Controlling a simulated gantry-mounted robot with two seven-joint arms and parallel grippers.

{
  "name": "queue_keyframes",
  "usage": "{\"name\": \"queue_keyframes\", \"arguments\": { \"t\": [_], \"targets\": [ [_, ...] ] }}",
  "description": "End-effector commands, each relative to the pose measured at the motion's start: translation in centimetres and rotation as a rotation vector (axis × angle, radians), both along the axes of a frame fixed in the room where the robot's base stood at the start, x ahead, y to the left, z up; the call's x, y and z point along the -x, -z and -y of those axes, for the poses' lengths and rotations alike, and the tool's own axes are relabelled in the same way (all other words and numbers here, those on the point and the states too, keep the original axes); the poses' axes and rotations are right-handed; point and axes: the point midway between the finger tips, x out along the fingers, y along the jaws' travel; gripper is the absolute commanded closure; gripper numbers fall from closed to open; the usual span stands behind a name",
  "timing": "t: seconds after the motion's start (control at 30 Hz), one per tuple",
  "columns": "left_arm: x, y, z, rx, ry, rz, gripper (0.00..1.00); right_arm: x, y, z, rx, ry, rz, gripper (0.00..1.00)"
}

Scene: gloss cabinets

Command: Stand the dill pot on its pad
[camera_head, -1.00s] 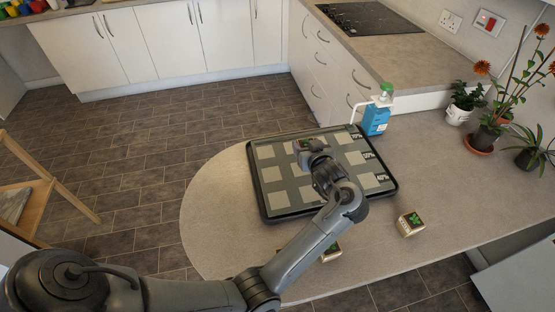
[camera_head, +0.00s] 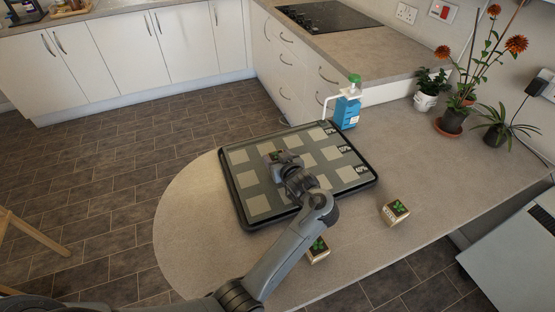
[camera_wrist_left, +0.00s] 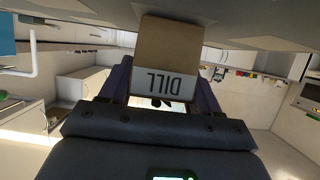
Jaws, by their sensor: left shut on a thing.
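The dill pot (camera_wrist_left: 168,55) is a tan box-shaped pot with a white label reading DILL, upside down in the left wrist view. My left gripper (camera_wrist_left: 160,85) is shut on it, one finger on each side. The gripper and arm hide some pads. My right gripper is not in view.
Two other pots with green tops stand on the counter: one (camera_head: 395,212) right of the tray, one (camera_head: 318,250) in front, beside my left arm. A blue soap bottle (camera_head: 346,110) stands at the tray's far corner. Potted plants (camera_head: 452,120) stand farther right. Counter left of the tray is clear.

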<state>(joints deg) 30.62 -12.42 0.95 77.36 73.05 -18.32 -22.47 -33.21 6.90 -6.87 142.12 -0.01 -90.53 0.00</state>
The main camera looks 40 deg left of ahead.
Motion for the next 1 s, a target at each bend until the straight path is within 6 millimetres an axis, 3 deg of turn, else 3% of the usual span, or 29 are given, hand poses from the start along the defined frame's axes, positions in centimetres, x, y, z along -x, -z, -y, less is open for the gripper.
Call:
{"name": "queue_keyframes", "arguments": {
  "t": [0.43,0.47,0.6,1.0],
  "targets": [
    [-0.02,0.53,0.02,-0.001,0.001,0.001,0.71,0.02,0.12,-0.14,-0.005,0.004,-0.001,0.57],
    [-0.03,0.52,0.01,-0.001,0.001,0.001,0.35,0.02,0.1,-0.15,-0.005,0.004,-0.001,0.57],
    [-0.02,0.5,0.01,0.0,0.001,0.0,0.13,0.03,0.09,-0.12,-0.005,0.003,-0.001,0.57],
    [-0.03,0.09,0.01,0.0,0.001,0.002,0.12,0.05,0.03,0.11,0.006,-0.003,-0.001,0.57]
  ]
}}
